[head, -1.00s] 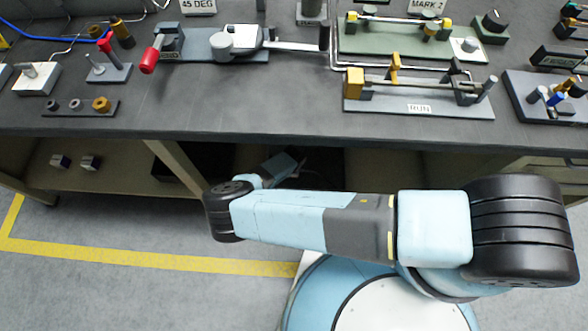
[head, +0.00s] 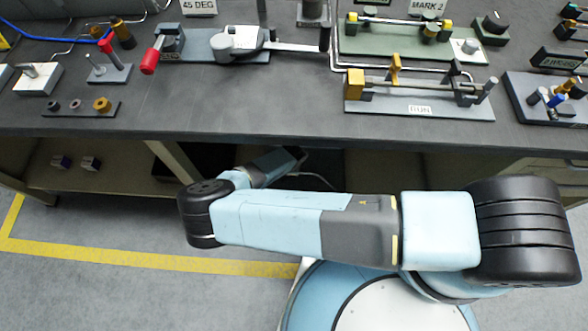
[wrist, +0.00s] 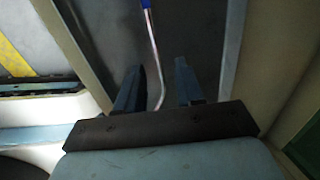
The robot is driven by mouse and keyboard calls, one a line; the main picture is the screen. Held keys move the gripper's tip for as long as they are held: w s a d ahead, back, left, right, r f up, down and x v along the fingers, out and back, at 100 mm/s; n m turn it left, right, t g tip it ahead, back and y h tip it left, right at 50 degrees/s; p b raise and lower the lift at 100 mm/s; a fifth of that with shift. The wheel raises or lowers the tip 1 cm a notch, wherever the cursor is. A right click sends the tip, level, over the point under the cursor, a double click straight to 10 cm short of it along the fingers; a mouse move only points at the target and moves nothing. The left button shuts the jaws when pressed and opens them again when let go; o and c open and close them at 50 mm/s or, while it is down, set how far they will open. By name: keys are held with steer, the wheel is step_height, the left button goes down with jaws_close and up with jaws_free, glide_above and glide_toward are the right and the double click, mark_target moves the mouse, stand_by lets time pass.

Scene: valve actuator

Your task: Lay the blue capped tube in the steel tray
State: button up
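In the wrist view my gripper (wrist: 158,88) is open, its two dark fingers apart with nothing clamped between them. A thin, shiny, bent rod or tube with a blue end (wrist: 147,4) runs from the top edge down to the gap between the fingers. I cannot tell whether it is the capped tube or how far beyond the fingers it lies. In the head view my arm's end reaches under the bench, and the fingers cannot be made out. A small blue piece (head: 557,99) stands on the dark block at right. I cannot identify a steel tray.
The dark bench top (head: 250,112) carries fixtures and valves, including a red-handled lever (head: 149,62). Below it are a lower shelf (head: 110,178) with small blocks and a bench leg (head: 178,168). In the wrist view, pale panels flank the dark recess.

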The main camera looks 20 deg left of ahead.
steer(key=shift+v, duration=2.25)
steer(key=shift+s, duration=0.1)
